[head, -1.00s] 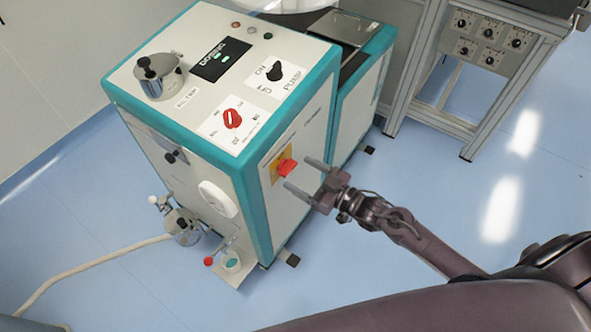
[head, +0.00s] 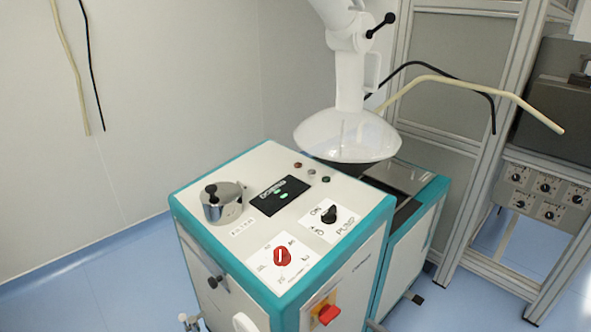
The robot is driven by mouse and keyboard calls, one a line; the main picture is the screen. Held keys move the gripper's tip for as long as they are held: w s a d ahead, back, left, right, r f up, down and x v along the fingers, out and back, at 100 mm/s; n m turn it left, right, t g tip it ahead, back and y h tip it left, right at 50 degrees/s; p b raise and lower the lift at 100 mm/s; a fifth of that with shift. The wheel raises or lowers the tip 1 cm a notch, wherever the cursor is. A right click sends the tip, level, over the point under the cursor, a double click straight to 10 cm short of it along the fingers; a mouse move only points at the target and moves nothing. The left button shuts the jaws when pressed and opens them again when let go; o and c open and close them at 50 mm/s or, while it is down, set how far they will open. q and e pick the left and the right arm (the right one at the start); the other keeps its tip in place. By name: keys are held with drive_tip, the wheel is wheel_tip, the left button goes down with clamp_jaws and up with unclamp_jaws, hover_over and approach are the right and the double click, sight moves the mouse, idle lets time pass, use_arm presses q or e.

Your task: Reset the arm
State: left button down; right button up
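Neither of my grippers nor my arms show in the head view now. The white and teal machine (head: 255,225) stands in the middle. On its top are a red rotary knob (head: 282,257), a black pump knob (head: 329,214), a dark display (head: 278,195) with green lights and a metal pot (head: 222,203) with a black knob. A red switch (head: 328,314) on a yellow plate sits on its front right side, near the bottom edge of the picture.
A metal frame (head: 500,253) with a panel of several dials (head: 533,193) stands at the right. A wall (head: 180,120) with hanging hoses is at the left. Blue floor (head: 110,285) shows at lower left.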

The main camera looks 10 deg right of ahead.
drive_tip(key=s+d+f+m+g+h+p, duration=0.15)
drive_tip(key=s+d+f+h, duration=0.25)
drive_tip(key=f, duration=0.8)
drive_tip(key=s+d+f+m+g+h, duration=0.3)
drive_tip(key=s+f+h, duration=0.15)
drive_tip(key=f, duration=0.75)
drive_tip(key=s+a+f+g, duration=0.1)
drive_tip(key=s+f+g, duration=0.2)
drive_tip(key=s, duration=0.6)
drive_tip(key=s+a+f+g+h, duration=0.1)
drive_tip(key=s+f+g, duration=0.1)
drive_tip(key=s+f, duration=0.5)
drive_tip(key=s+a+f+g+h+p, duration=0.1)
drive_tip(key=s+f, duration=0.4)
drive_tip(key=s, duration=0.6)
drive_tip(key=a+g, duration=0.1)
drive_tip(key=g, duration=0.1)
drive_tip(key=shift+f+m+g, duration=0.2)
drive_tip(key=shift+m+g, duration=0.15)
drive_tip(key=shift+s, duration=0.1)
